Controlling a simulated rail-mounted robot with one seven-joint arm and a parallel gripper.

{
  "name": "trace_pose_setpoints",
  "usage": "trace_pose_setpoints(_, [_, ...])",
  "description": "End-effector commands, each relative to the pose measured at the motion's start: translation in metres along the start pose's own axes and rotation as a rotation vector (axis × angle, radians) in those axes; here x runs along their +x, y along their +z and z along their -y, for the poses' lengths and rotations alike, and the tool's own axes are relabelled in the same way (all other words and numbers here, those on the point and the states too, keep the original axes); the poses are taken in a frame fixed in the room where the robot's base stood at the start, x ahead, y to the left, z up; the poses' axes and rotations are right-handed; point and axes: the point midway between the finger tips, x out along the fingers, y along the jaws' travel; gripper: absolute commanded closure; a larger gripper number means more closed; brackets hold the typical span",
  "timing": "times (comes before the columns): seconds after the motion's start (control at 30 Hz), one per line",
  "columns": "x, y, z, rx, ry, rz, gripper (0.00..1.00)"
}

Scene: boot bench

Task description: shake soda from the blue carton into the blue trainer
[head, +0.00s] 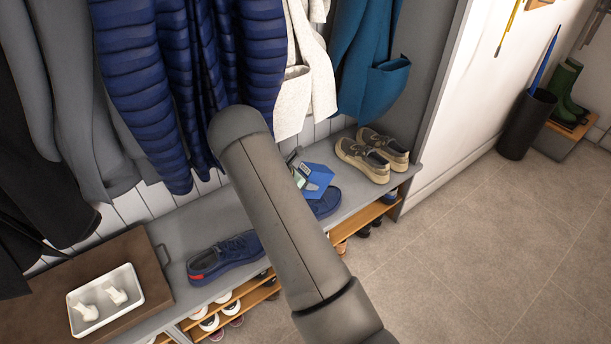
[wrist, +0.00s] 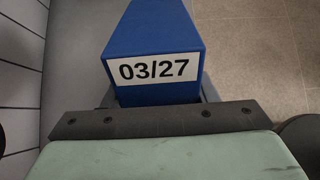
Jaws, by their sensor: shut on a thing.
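The blue carton (head: 317,180) is held in my gripper (head: 302,173) above the bench, tilted in the head view. My arm hides part of the gripper. In the wrist view the carton (wrist: 150,40) fills the top middle, with a white label reading 03/27 facing the camera. One blue trainer (head: 326,204) sits on the bench just below the carton, partly hidden by the carton and my arm. The other blue trainer (head: 222,256), with a red heel patch, lies left of my arm. I cannot see any soda falling.
Grey-brown shoes (head: 372,153) stand right of the carton on the grey bench (head: 345,210). A white tray (head: 76,321) with white pieces sits on a brown board (head: 150,283) at left. Coats (head: 150,80) hang behind. The tiled floor (head: 480,250) at right is clear.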

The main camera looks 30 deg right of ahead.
Motion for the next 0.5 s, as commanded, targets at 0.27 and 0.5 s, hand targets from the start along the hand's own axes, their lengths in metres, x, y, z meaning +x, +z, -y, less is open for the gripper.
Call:
trace_pose_setpoints(0.27, [-0.0046, 0.0075, 0.0000, 0.004, 0.000, -0.114, 0.88])
trace_pose_setpoints(0.5, [-0.0052, 0.0088, 0.0000, 0.004, 0.000, -0.211, 0.88])
